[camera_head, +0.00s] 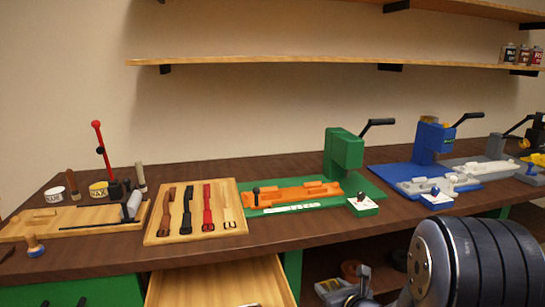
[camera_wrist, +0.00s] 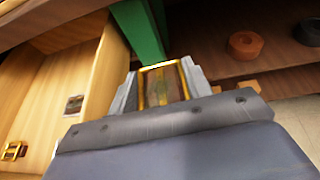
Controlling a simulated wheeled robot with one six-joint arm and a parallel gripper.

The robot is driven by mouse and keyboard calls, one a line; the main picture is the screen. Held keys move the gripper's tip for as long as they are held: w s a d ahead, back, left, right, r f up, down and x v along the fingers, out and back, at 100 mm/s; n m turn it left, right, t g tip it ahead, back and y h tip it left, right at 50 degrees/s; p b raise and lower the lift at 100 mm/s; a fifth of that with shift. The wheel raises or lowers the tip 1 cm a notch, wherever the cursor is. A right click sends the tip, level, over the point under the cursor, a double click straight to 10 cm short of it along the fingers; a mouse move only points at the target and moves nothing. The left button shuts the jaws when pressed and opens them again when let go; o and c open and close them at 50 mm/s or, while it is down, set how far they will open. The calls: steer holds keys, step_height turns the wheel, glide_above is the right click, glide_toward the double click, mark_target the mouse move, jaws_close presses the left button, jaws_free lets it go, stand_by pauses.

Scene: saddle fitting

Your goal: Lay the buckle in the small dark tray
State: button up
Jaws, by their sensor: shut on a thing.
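My gripper (camera_wrist: 163,84) is shut on a gold-rimmed buckle (camera_wrist: 165,68) in the wrist view. The buckle sits between the two grey fingers, and its middle looks brownish and blurred. In that view my gripper is over the gap right of the open drawer, by a green post. In the head view the grey parts low down, left of my dark arm link, look like my gripper, and the buckle is not clear there. I cannot make out a small dark tray in either view.
The open wooden drawer (camera_head: 222,283) holds another gold buckle (camera_wrist: 14,151) and a small dark-and-pale piece (camera_wrist: 74,105). A wooden board (camera_head: 160,236) with several straps lies on the bench. Green (camera_head: 345,152) and blue (camera_head: 433,140) presses stand right. Rolls (camera_wrist: 248,45) lie on the lower shelf.

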step_height(320, 180, up, 16)
steer(key=p, duration=1.4)
steer(key=shift+p, duration=0.4)
steer(key=shift+f, duration=0.1)
